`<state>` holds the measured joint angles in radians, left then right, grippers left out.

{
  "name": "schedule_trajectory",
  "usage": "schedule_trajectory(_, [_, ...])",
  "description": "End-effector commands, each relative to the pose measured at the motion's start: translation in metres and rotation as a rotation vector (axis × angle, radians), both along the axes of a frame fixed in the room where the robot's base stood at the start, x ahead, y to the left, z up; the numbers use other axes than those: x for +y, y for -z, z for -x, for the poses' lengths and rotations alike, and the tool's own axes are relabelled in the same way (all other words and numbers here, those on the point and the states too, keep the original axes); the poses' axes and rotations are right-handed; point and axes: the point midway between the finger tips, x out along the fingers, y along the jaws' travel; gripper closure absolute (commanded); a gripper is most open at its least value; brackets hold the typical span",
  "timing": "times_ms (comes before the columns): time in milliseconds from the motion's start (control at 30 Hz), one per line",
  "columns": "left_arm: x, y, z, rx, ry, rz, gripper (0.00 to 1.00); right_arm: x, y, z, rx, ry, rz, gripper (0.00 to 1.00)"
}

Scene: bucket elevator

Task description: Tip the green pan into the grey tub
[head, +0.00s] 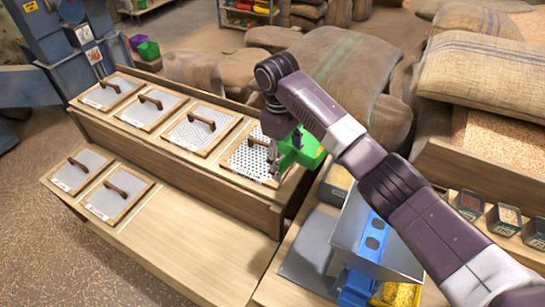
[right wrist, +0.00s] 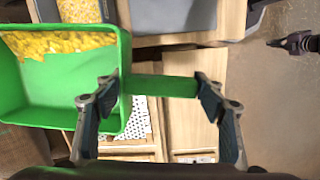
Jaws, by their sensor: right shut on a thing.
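The green pan (head: 308,150) is at the right end of the sieve bench, partly hidden behind my right gripper (head: 278,158). In the right wrist view the pan (right wrist: 60,85) holds yellow kernels (right wrist: 55,45) along its upper side. Its green handle (right wrist: 160,86) lies between the two fingers of my right gripper, which is shut on it. A grey tub-like thing (head: 307,248) sits low on the table, left of a grey metal hopper; its depth is hard to tell. It seems to show at the top of the right wrist view (right wrist: 172,16). My left gripper is out of view.
Several framed sieves with handles (head: 200,128) lie on the bench to the left. The grey hopper (head: 345,228) on a blue machine stands near the pan. Small jars (head: 505,218) and sacks (head: 340,70) are at the right and back.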

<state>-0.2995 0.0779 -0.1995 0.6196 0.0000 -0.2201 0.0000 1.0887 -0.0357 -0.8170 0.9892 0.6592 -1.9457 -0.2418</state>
Motion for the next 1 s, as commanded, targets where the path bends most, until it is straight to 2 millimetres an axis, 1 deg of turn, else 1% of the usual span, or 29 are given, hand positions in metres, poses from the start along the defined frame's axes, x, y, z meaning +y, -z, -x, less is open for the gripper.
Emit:
schedule_trajectory(33, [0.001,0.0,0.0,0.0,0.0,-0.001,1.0,-0.005,0.001,0.001,0.008,0.003,0.018,0.86])
schedule_trajectory(100, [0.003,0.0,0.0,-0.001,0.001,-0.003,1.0,-0.008,0.002,0.002,0.014,0.003,0.029,0.86])
schedule_trajectory(233, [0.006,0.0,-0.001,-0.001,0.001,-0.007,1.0,-0.008,-0.001,0.002,0.013,0.002,0.029,0.86])
schedule_trajectory(333, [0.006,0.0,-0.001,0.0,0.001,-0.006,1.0,-0.008,-0.009,0.001,0.011,0.002,0.029,0.86])
schedule_trajectory(533, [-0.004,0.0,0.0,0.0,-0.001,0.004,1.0,-0.008,-0.026,0.001,0.009,0.001,0.028,0.86])
schedule_trajectory(633, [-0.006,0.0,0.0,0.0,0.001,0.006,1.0,-0.008,-0.029,0.002,0.011,0.001,0.028,0.86])
schedule_trajectory(767, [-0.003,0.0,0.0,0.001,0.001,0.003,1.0,-0.007,-0.029,0.002,0.012,0.001,0.028,0.86])
schedule_trajectory(800, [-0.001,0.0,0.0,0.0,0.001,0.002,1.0,-0.007,-0.028,0.002,0.012,0.001,0.028,0.37])
schedule_trajectory(1000, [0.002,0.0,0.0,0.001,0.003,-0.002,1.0,-0.007,-0.028,0.002,0.012,0.001,0.028,0.59])
